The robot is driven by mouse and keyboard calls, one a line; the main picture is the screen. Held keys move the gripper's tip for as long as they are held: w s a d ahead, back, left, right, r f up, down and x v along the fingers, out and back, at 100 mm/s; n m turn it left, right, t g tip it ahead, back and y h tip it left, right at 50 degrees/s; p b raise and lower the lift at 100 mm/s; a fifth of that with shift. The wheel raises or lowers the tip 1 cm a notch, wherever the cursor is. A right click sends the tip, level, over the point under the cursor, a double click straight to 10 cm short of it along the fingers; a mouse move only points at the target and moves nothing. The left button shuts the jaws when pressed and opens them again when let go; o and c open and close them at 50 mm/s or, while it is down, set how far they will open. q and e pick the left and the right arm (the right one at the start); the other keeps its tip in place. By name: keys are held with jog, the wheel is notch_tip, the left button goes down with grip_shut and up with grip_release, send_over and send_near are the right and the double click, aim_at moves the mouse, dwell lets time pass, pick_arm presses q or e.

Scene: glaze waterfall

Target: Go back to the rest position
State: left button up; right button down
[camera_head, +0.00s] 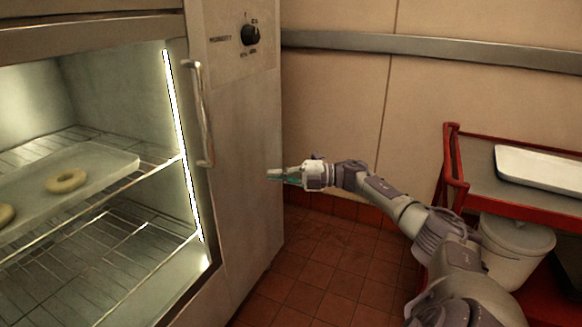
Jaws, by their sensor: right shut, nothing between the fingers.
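My right gripper (276,175) is shut and empty. It is held out to the left in front of the cabinet's side panel, at the end of my arm that comes in from the lower right. It appears apart from the door handle (203,115), which is up and to its left. My left gripper is not in the head view.
At right, a red cart (452,165) holds a white tray (540,163) above a lidded bucket (510,262). Tiled floor (330,265) between is clear.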

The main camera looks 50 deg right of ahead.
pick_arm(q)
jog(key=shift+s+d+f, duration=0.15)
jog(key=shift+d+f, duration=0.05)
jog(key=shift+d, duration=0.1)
pick_arm(e)
jog(key=shift+d+r, duration=0.1)
jog(key=shift+d, duration=0.15)
